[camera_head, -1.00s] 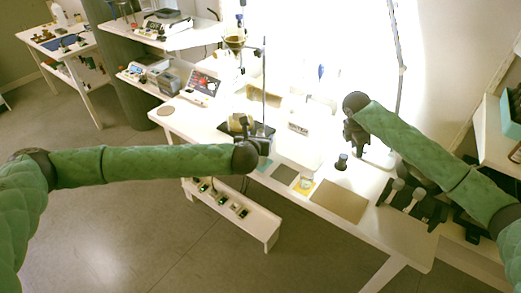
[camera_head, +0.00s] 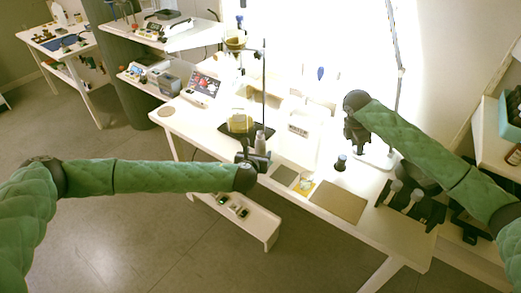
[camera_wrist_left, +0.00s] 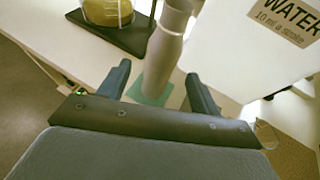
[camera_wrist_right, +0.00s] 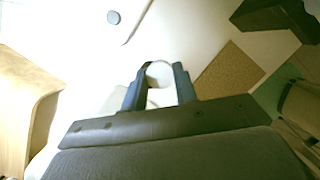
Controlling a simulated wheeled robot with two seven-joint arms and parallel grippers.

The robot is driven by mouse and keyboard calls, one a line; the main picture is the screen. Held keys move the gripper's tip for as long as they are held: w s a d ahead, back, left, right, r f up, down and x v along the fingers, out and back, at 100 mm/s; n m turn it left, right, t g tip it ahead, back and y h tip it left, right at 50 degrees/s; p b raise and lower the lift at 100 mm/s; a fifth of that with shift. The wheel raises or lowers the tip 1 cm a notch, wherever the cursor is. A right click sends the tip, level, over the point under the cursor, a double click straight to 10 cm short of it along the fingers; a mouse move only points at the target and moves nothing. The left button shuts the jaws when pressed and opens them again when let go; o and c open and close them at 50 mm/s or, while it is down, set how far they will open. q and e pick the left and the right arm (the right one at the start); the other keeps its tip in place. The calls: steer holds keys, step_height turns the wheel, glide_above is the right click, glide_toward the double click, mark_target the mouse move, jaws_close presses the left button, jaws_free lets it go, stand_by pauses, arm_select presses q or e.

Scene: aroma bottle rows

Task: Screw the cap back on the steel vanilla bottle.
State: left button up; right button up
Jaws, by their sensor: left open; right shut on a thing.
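The steel bottle (camera_head: 260,144) stands upright near the table's front edge. In the left wrist view the bottle (camera_wrist_left: 166,52) stands on a green mat (camera_wrist_left: 150,95), its top at the frame edge. My left gripper (camera_head: 256,157) is open just in front of the bottle; its fingers (camera_wrist_left: 158,72) point at the bottle's lower part, one to each side, with gaps. My right gripper (camera_wrist_right: 158,70) is shut on a pale round thing (camera_wrist_right: 160,73), probably the cap. In the head view my right gripper (camera_head: 352,138) is above the table; its held thing is hidden.
A flask of amber liquid (camera_head: 239,122) stands on a dark base left of the bottle. A WATER sign (camera_wrist_left: 285,20) is to its right. A small glass (camera_head: 305,185), a dark-topped item (camera_head: 341,162) and a brown mat (camera_head: 338,202) lie rightward.

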mark_target(262, 147)
arm_select(q)
steer(key=shift+w+d+f, duration=0.1)
steer(key=shift+w+f, duration=0.05)
steer(key=shift+w, duration=0.25)
arm_select(e)
steer(key=shift+r, duration=0.2)
arm_select(q)
steer(key=shift+w+f, duration=0.3)
steer(key=shift+w, duration=0.05)
steer(key=shift+w+d, duration=0.1)
arm_select(e)
steer(key=shift+r, duration=0.1)
arm_select(q)
steer(key=shift+w+d+p, duration=0.1)
steer(key=shift+w+p, duration=0.2)
steer(key=shift+w, duration=0.05)
arm_select(e)
steer(key=shift+r, duration=0.1)
arm_select(q)
steer(key=p+x, duration=0.1)
steer(key=x, duration=0.4)
arm_select(e)
steer(key=shift+r, duration=0.5)
arm_select(q)
steer(key=shift+f, duration=0.1)
steer(key=shift+s, duration=0.1)
